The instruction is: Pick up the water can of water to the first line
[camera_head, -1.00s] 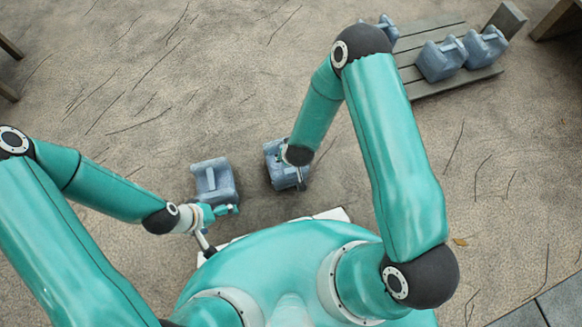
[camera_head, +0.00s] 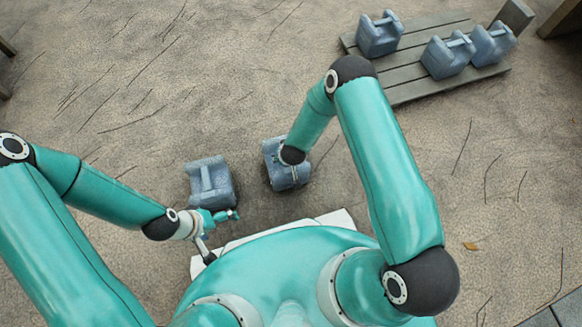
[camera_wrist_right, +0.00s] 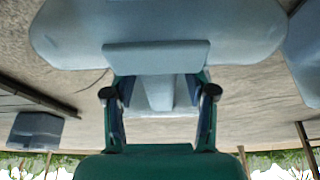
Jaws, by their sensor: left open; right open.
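Two blue-grey water cans with top handles stand on the ground ahead of me, the left can (camera_head: 210,182) and the right can (camera_head: 272,151). My right wrist is over the right can and hides part of it. In the right wrist view, the open right gripper (camera_wrist_right: 160,84) has its fingers on both sides of the can's handle bar (camera_wrist_right: 157,56), not closed on it. My left gripper (camera_head: 221,235) is open and empty, just below the left can in the head view. No water line can be made out.
A slatted wooden platform (camera_head: 410,91) at the upper right holds a rear can (camera_head: 379,36) and two more cans, the middle one (camera_head: 446,58) and the right one (camera_head: 492,44). A wooden post (camera_head: 514,15) stands beside it. Cracked ground around is mostly clear.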

